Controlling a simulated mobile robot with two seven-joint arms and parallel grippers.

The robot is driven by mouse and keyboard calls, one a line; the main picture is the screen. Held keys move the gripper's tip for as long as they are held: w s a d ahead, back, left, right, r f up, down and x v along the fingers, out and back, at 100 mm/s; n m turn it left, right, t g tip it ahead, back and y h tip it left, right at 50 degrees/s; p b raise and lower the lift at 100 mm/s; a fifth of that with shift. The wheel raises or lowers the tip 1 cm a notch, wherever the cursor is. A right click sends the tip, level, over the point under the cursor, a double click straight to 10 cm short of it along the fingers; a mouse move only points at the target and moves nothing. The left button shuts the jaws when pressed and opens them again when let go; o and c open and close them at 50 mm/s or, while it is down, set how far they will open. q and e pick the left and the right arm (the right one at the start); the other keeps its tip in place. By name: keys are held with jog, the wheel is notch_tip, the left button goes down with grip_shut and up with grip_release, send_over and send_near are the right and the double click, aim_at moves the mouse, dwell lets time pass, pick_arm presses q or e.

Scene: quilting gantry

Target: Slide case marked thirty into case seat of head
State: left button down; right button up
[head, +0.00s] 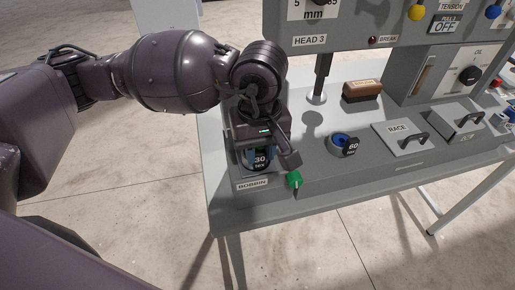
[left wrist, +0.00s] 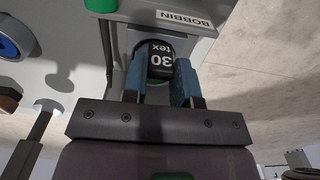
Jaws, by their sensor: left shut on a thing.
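The case marked thirty (head: 260,162) is dark with white "30 tex" lettering; in the left wrist view the case (left wrist: 160,62) shows between my fingers. My left gripper (head: 259,154) is shut on it, with blue-padded fingers (left wrist: 160,82) on either side. The case is at the left front of the machine head's grey bed, just above the BOBBIN label (head: 252,184). A light-rimmed opening, apparently the case seat (left wrist: 138,35), shows around the case's far end. How deep the case sits in it cannot be told. My right gripper is in neither view.
A green-tipped lever (head: 294,179) stands close right of my gripper. A wooden brush (head: 362,91), the RACE plate (head: 405,136) and the HEAD 3 panel (head: 310,40) are beyond.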

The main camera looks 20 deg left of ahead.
pick_arm(q)
jog(key=shift+f, duration=0.4)
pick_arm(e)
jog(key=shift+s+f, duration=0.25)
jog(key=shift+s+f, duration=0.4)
